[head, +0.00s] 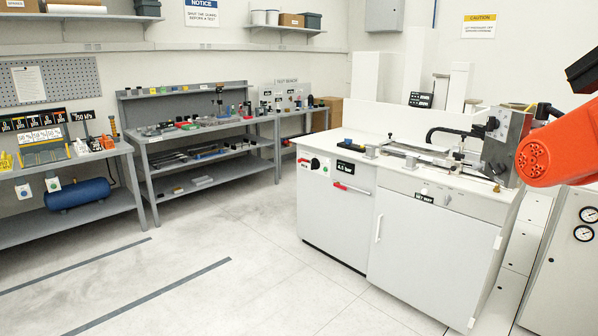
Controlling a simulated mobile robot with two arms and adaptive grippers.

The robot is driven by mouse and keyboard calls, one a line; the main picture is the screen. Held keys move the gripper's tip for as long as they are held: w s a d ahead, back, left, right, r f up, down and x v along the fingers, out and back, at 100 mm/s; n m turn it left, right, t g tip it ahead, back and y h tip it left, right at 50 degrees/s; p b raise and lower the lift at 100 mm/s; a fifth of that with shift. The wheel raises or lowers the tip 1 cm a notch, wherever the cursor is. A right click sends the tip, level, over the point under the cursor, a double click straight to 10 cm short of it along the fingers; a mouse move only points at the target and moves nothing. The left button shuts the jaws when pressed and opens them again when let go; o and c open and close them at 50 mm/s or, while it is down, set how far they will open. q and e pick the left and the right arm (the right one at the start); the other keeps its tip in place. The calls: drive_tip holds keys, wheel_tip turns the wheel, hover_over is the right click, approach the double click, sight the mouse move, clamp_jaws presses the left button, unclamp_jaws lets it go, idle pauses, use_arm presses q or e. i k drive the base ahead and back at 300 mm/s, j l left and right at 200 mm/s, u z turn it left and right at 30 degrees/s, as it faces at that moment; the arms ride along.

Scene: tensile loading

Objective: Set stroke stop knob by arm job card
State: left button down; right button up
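A white bench cabinet (335,219) on the right carries a test rig (440,158) along its top. A grey block (503,140) stands at the rig's right end, partly behind my orange arm link. The front panel has a round black control (315,164), a small pressure display (351,169) and a red handle (340,186). I cannot tell which part is the stroke stop knob. A white printed sheet (28,84) hangs on the pegboard at far left; its text is too small to read, so I cannot tell whether it is the job card. Neither gripper can be seen.
A grey workbench (195,134) with several small parts stands at the back. Another bench (70,158) at left has a blue tank (77,194) below. A cabinet with gauges (562,262) stands at far right. The floor (240,250) in front is clear.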

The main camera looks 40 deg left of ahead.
sight(492, 123)
drive_tip(key=u, duration=4.8)
drive_tip(key=z, duration=4.8)
drive_tip(key=i+j+z, duration=0.15)
drive_tip(key=i+j, duration=0.2)
